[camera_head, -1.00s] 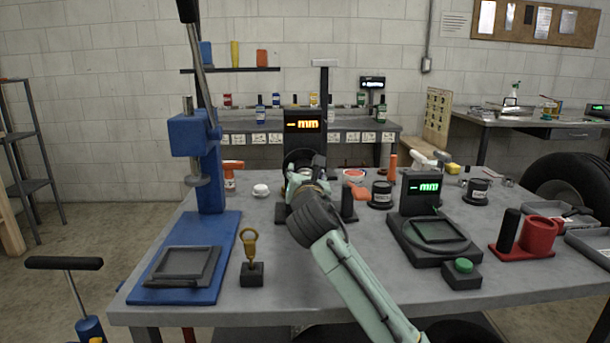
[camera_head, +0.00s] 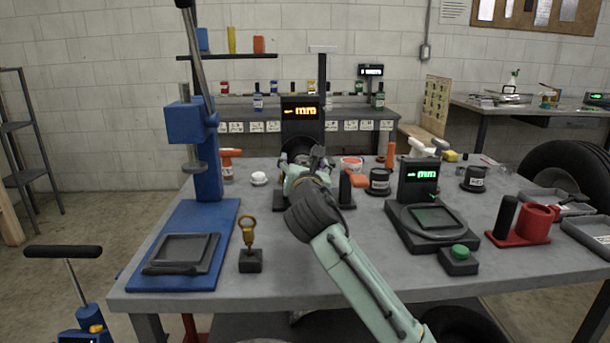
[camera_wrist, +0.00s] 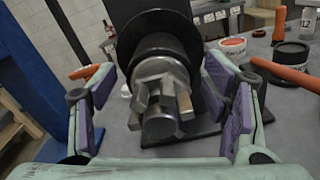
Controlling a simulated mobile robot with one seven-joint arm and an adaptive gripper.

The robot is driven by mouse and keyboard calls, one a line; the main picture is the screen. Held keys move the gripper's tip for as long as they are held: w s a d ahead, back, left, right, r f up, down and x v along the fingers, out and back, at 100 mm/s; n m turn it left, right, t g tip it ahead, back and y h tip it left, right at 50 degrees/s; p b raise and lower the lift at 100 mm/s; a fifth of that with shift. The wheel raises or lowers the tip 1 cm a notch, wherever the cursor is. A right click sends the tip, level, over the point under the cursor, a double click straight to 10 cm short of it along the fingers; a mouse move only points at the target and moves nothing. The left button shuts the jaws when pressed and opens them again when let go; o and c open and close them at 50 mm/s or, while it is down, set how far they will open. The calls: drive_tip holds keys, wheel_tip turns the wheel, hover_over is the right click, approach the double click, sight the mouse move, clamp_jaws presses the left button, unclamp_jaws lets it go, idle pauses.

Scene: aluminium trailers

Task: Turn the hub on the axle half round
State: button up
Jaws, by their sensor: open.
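The hub (camera_wrist: 158,72), a grey metal piece with blocky lugs, sits in front of a black round disc (camera_wrist: 158,45) in the wrist view. A shiny round axle end (camera_wrist: 160,122) points toward the wrist camera. My gripper (camera_wrist: 162,98) is open, with one purple-padded finger on each side of the hub. A gap shows between the pads and the hub, so I see no contact. In the head view my gripper (camera_head: 312,165) is in front of the black stand with an orange "mm" display (camera_head: 301,112) and hides most of the hub.
A blue press (camera_head: 205,170) stands left, with a brass eye piece on a block (camera_head: 249,245) nearby. Right of my gripper are an orange-handled tool (camera_head: 354,180), black tin (camera_head: 379,182), green-display gauge (camera_head: 418,182) and red holder (camera_head: 522,222). The table's front middle (camera_head: 285,275) is clear.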

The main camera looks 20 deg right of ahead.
drive_tip(key=v, duration=0.9)
drive_tip(key=shift+s, duration=0.35)
drive_tip(key=shift+a, duration=0.1)
